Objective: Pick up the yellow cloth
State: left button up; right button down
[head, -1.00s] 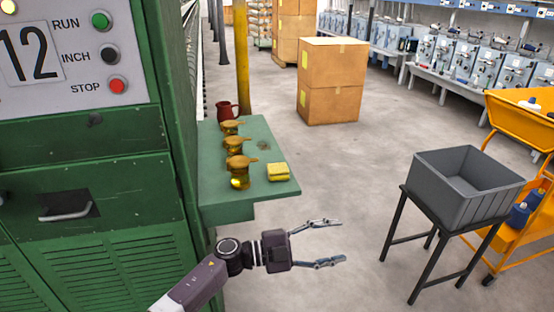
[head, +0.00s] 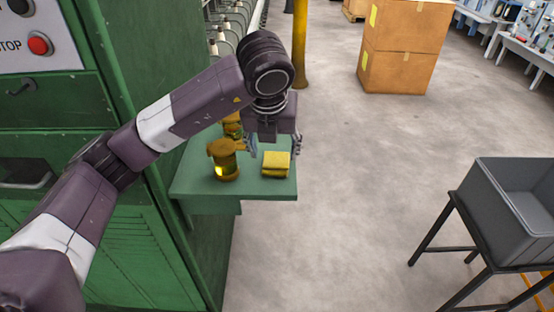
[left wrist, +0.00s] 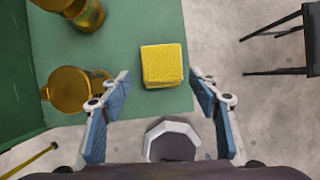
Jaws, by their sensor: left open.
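The yellow cloth (head: 275,164), folded into a small square stack, lies near the front right corner of the green shelf (head: 215,187). It also shows in the left wrist view (left wrist: 162,64), ahead of and between my finger tips. My left gripper (head: 272,143) points down above the shelf at the cloth. In the left wrist view my left gripper (left wrist: 160,82) is open, its two blue-padded fingers wide apart and empty. I cannot judge the exact height gap. My right gripper is not in view.
An amber oil cup (head: 222,160) stands just left of the cloth, with another behind it partly hidden by my arm. The green machine (head: 130,235) is on the left. A grey bin (head: 510,205) on a black stand is at right. Open floor lies between.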

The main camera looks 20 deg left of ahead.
aim_at(276, 160)
pick_arm(q)
jog(key=shift+p+x, duration=0.7)
jog(key=shift+x, duration=0.5)
jog(key=x, duration=0.3)
jog(key=shift+w+d+r+p, duration=0.1)
jog(key=shift+w+p, duration=0.05)
jog(key=shift+p, duration=0.15)
jog(key=c, duration=0.6)
jog(key=shift+c, duration=1.1)
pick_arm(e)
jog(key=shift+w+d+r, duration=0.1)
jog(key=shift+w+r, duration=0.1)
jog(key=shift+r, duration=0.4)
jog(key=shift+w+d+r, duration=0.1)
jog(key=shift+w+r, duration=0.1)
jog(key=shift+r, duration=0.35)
